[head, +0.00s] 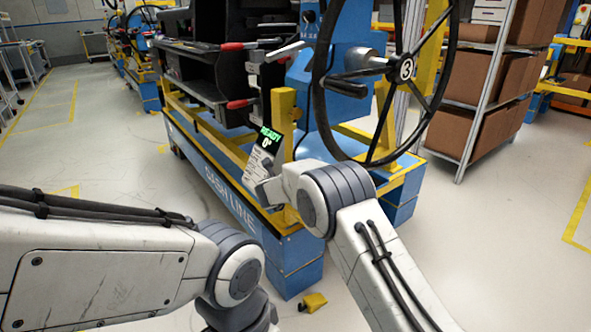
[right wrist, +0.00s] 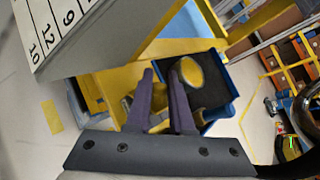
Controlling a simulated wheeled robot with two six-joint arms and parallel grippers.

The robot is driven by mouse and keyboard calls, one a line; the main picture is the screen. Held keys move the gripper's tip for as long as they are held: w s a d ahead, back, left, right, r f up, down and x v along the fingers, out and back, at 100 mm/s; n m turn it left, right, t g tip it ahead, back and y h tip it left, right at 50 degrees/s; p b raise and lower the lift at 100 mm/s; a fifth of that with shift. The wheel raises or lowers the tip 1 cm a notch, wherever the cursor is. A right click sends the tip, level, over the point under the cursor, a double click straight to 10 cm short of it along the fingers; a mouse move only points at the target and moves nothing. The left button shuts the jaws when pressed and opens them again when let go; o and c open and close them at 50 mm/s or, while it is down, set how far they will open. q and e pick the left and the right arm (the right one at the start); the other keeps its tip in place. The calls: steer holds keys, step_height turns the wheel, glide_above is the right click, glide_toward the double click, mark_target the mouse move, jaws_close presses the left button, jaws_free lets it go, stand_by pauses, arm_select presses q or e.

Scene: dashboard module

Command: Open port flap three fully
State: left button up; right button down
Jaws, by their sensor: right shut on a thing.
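I cannot make out port flap three in either view. A large black steering wheel (head: 318,75) has a round hub marked 3 (head: 406,70). A small display (head: 266,146) reads READY and 0° beside my right wrist. In the right wrist view, a grey panel with printed numbers (right wrist: 105,38) fills the upper left, close to the fingers. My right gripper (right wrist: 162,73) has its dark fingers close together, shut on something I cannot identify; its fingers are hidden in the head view. My left arm crosses the lower left; its gripper is out of frame.
The blue and yellow cart (head: 225,190) carries a black dashboard module (head: 190,75) with red-handled clamps (head: 240,104). A small yellow object (head: 313,302) lies on the floor. A shelf with brown boxes (head: 470,75) stands at right. Open floor lies at far left and lower right.

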steer(key=p, duration=0.4)
steer(key=w+r+n+g+p, duration=0.1)
steer(key=p, duration=0.3)
steer(key=shift+a+g+h+p, duration=0.3)
steer(key=shift+p, duration=0.1)
steer(key=shift+f+p, duration=0.1)
steer(key=shift+p, duration=0.25)
arm_select(q)
step_height(320, 180, up, 12)
arm_select(e)
steer(key=shift+w+a+f+g, duration=0.1)
steer(key=shift+w+g, duration=0.05)
steer(key=shift+g, duration=0.15)
steer(key=shift+w+f+h, duration=0.1)
steer(key=shift+f+h, duration=0.05)
steer(key=shift+h, duration=0.25)
steer(key=b, duration=0.2)
steer(key=n+g+b, duration=0.1)
steer(key=b, duration=0.2)
steer(key=shift+w+f, duration=0.15)
steer(key=shift+w, duration=0.15)
arm_select(q)
step_height(320, 180, down, 7)
steer(key=b, duration=0.1)
arm_select(e)
steer(key=shift+s, duration=0.1)
arm_select(q)
steer(key=shift+r, duration=0.1)
arm_select(e)
steer(key=shift+g, duration=0.3)
